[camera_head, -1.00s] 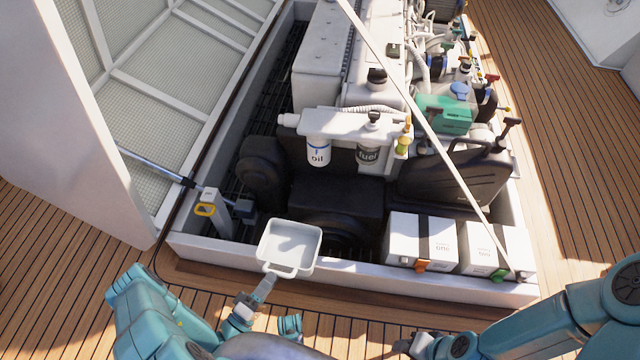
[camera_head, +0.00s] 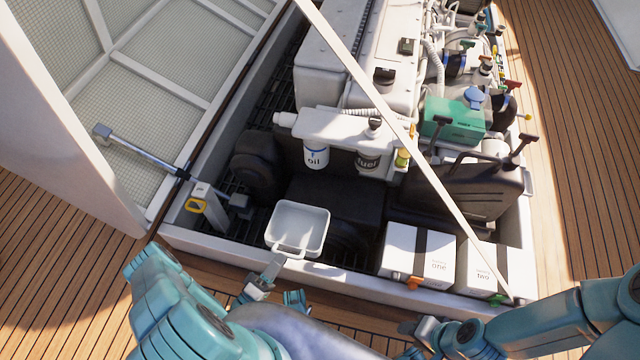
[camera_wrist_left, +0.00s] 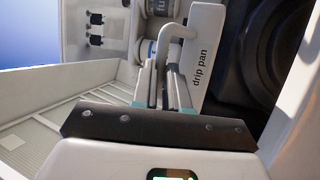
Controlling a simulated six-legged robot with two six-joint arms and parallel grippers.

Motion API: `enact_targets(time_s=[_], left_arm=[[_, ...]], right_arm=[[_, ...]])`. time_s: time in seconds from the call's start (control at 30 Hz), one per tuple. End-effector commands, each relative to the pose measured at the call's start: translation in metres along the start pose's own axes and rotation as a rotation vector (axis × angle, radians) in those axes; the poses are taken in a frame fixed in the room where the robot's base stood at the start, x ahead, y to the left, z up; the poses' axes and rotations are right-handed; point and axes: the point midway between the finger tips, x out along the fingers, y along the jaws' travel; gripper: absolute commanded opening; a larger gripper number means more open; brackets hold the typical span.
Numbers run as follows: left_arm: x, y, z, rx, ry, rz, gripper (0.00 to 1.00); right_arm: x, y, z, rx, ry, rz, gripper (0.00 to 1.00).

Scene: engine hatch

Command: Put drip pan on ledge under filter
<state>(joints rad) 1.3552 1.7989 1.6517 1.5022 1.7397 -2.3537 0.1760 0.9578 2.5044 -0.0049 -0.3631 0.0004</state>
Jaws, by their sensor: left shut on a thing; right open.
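The white drip pan (camera_head: 298,226) is held level over the front rim of the hatch in the head view. My left gripper (camera_head: 273,264) is shut on its handle, on the near side. In the left wrist view the fingers (camera_wrist_left: 165,88) close on the handle, and the pan's wall (camera_wrist_left: 206,50) reads "drip pan". The white filter marked "oil" (camera_head: 316,157) hangs beyond the pan, beside the filter marked "fuel" (camera_head: 367,162). A dark block (camera_head: 335,198) lies below the filters; I cannot tell if it is the ledge. My right gripper (camera_head: 416,330) is open and empty at the lower right.
White battery boxes (camera_head: 418,252) stand at the hatch's front right. A pale diagonal bar (camera_head: 400,135) crosses above the engine. The hatch's front rim (camera_head: 350,280) lies below the pan.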

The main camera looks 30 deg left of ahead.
Motion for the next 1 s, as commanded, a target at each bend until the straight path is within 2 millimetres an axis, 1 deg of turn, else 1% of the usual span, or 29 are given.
enact_targets(time_s=[0.07,0.17,0.27,0.6,0.7,0.8,0.83,0.87,0.9,1.0], left_arm=[[0.001,-0.001,-0.001,0.001,0.0,0.001,0.0],[0.013,-0.006,-0.006,0.002,-0.005,0.004,0.0],[0.037,-0.014,-0.015,0.003,-0.007,0.005,0.0],[0.126,-0.041,-0.049,0.006,-0.004,0.006,0.0],[0.148,-0.047,-0.057,0.005,-0.002,0.007,0.0],[0.167,-0.053,-0.065,0.005,-0.002,0.005,0.0],[0.172,-0.053,-0.066,0.004,-0.001,0.006,0.0],[0.173,-0.058,-0.066,0.001,0.0,0.004,0.0],[0.169,-0.066,-0.065,0.0,0.002,0.001,0.0],[0.168,-0.072,-0.064,0.0,0.001,0.002,0.0]], right_arm=[[0.001,0.0,0.0,0.0,0.0,0.0,0.44],[0.006,0.002,0.0,0.0,0.0,0.0,0.44],[0.013,0.005,0.0,0.0,0.0,0.0,0.44],[0.037,0.017,-0.005,0.013,0.012,0.001,0.44],[0.043,0.02,-0.007,0.018,0.017,0.002,0.44],[0.048,0.023,-0.009,0.022,0.022,0.002,0.44],[0.049,0.024,-0.01,0.024,0.023,0.003,0.44],[0.051,0.025,-0.01,0.024,0.024,0.003,0.44],[0.055,0.027,-0.011,0.027,0.027,0.003,0.44],[0.056,0.028,-0.013,0.03,0.03,0.003,0.44]])
